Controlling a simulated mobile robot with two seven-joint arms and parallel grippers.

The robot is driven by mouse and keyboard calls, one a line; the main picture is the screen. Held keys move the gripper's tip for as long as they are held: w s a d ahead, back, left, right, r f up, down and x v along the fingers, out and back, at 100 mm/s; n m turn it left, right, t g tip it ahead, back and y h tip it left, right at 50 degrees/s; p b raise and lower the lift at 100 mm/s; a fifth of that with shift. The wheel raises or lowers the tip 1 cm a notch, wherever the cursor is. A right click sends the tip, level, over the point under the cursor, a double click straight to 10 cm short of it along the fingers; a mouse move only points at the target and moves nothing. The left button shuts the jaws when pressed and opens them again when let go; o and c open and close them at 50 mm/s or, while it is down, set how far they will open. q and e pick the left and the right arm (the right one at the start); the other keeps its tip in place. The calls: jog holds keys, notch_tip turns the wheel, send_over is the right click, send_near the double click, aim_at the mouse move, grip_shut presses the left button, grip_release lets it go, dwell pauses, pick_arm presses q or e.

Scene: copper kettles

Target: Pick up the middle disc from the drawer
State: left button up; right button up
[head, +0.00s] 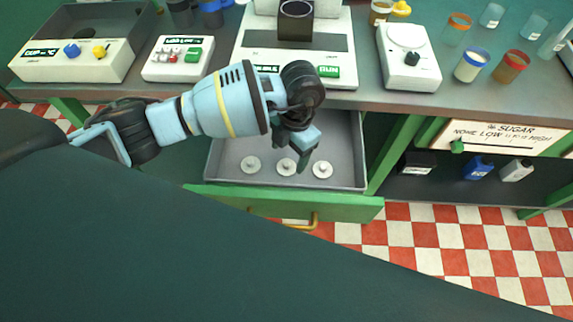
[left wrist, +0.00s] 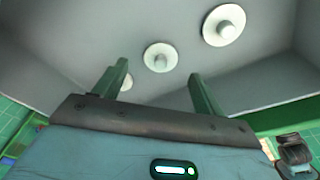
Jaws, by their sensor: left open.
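The open drawer (head: 215,172) holds three pale round discs with small knobs in a row. The middle disc (head: 286,167) is partly covered by my left gripper (head: 303,160) in the head view. The left disc (head: 251,165) and right disc (head: 322,169) lie to either side. In the left wrist view the middle disc (left wrist: 160,50) shows beyond and between the two green fingers of my left gripper (left wrist: 159,72). One outer disc (left wrist: 224,20) is fully visible there, and the other (left wrist: 127,83) is partly behind a finger. My left gripper is open and empty. My right gripper is out of view.
The counter (head: 380,98) above the drawer bears a machine with a green button (head: 329,71), a white dial unit (head: 410,58) and several jars. The drawer's green front (head: 345,207) has a brass handle. Bottles stand on a lower shelf at right.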

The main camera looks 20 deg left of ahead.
aim_at(287, 163)
pick_arm(q)
jog(key=f, duration=0.3)
jog(key=shift+s+a+f, duration=0.1)
jog(key=shift+s+f, duration=0.1)
jog(key=shift+f, duration=0.05)
jog(key=shift+c, duration=0.4)
jog(key=c, duration=1)
